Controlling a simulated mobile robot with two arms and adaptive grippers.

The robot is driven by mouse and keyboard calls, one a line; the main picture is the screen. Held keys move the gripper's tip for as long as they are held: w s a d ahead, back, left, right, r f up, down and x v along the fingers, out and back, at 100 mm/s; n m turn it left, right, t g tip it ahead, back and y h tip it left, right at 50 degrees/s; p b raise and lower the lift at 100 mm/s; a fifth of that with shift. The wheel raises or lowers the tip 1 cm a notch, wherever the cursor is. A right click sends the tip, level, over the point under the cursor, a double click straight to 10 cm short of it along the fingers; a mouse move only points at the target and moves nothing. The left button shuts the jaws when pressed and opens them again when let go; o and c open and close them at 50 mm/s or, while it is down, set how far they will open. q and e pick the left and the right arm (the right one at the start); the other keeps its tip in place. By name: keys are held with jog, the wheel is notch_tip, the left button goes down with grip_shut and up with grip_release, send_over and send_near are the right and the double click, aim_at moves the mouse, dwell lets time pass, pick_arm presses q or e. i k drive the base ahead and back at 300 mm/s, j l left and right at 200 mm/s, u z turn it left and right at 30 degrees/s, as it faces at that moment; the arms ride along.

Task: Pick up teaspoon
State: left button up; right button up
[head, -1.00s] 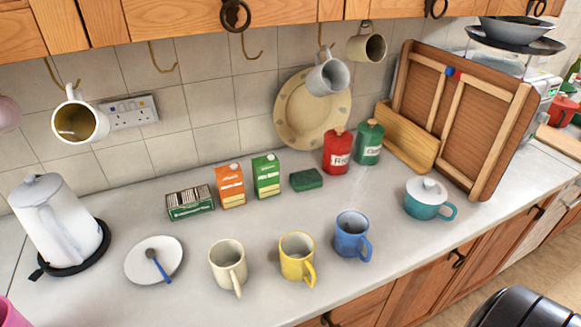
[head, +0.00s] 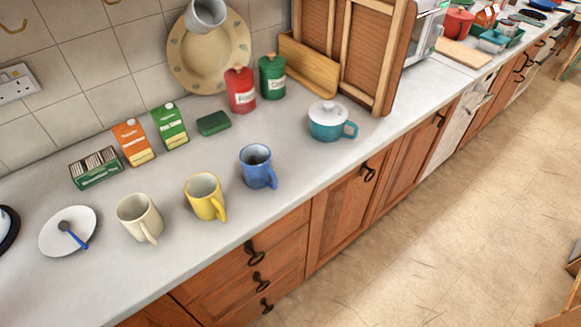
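The teaspoon (head: 73,235) has a blue handle and lies on a white saucer (head: 53,242) at the left of the counter in the head view. Its bowl end points up and left, and its handle points down and right toward the saucer's edge. Neither of my grippers is in view now.
A cream mug (head: 138,219), a yellow mug (head: 204,198) and a blue mug (head: 257,167) stand right of the saucer. Behind are a tea box (head: 95,168) and two cartons. A teal lidded pot (head: 331,121) stands further right. The floor (head: 430,215) at right is clear.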

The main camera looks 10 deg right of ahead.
aim_at(63, 225)
jog(key=u, duration=1.4)
